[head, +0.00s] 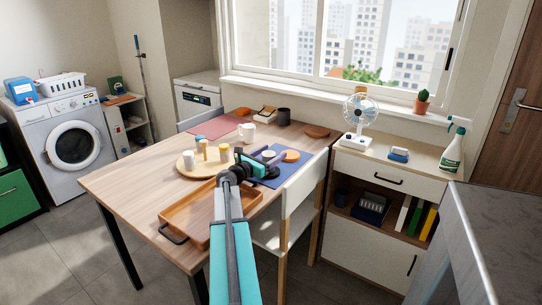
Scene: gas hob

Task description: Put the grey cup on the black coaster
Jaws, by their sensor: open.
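A dark grey cup (284,116) stands upright at the far side of the wooden table, near the window. My gripper (270,158) is open above the blue mat (296,170), on the near side of the table from that cup and well apart from it. A small pale round object (268,155) shows between or just behind the fingers; I cannot tell whether it is touched. I cannot make out a black coaster; my gripper and arm hide part of the table.
A white mug (247,132), a round board with several small containers (189,168), a brown tray (182,212) and orange-brown discs (317,131) are on the table (130,183). A white chair (305,190) stands at its right edge. The table's left side is clear.

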